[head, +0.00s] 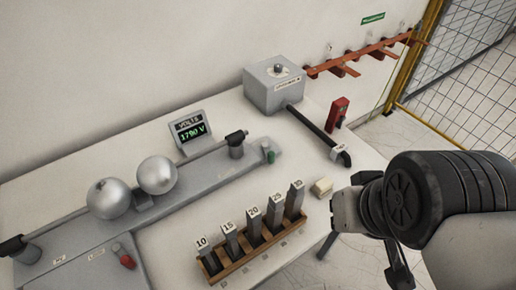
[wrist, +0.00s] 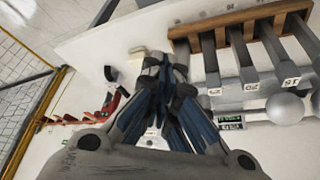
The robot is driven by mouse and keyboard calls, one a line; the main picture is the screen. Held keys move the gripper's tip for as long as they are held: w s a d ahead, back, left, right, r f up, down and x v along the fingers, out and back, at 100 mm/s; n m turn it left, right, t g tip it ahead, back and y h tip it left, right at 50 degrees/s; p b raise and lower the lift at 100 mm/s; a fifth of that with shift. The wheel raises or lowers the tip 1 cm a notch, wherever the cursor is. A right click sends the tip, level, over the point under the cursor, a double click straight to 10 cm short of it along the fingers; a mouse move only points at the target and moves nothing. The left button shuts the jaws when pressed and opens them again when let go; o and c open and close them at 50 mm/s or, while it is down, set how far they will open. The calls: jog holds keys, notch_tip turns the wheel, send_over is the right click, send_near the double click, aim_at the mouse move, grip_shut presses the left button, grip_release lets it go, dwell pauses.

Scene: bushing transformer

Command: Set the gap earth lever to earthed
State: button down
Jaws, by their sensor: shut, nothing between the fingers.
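A small lever with a red grip (head: 126,260) stands on the grey panel at the lower left of the head view, beside two small labels. It looks like the gap earth lever, but the label text is too small to read. Two metal spheres (head: 156,175) stand apart on the grey bench unit behind it. My gripper (wrist: 163,66) is shut and empty in the wrist view, above the white table top near a small cream block (wrist: 138,53). In the head view my arm is at the right, well away from the red-gripped lever, and the fingertips are not clear.
A wooden rack (head: 235,268) of numbered grey bars stands at the front. A meter (head: 191,131) reads 1790 V. A grey box (head: 274,84) with a black rod (head: 316,133) and a red device (head: 338,112) are at the back right. A mesh fence (head: 470,70) stands beyond.

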jog(key=w+a+r+n+g+p, duration=0.1)
jog(key=w+a+r+n+p, duration=0.1)
jog(key=w+a+n+p, duration=0.35)
jog(key=w+a+r+n+g+p, duration=0.1)
jog(key=w+a+r+n+p, duration=0.1)
jog(key=w+n, duration=0.55)
jog(key=w+a+f+n+g+h+p, duration=0.1)
jog(key=w+a+f+n+h+p, duration=0.1)
jog(key=w+a+f+n+p, duration=0.3)
jog(key=w+a+f+n, duration=0.4)
jog(key=a, duration=0.3)
jog(key=shift+a+n+h, duration=0.3)
jog(key=shift+a+n, duration=0.1)
jog(key=shift+f, duration=0.1)
jog(key=b+x, duration=0.2)
jog(key=x, duration=0.8)
jog(key=shift+s+d+f+b, duration=0.15)
jog(key=shift+d+f+b, duration=0.05)
jog(key=shift+b, duration=0.1)
jog(key=shift+w+d+r, duration=0.15)
jog(key=shift+w+d, duration=0.15)
jog(key=shift+d, duration=0.25)
jog(key=shift+w+d+r, duration=0.1)
jog(key=shift+w+d, duration=0.15)
jog(key=shift+d, duration=0.35)
jog(key=shift+w+d, duration=0.2)
jog(key=shift+d, duration=0.3)
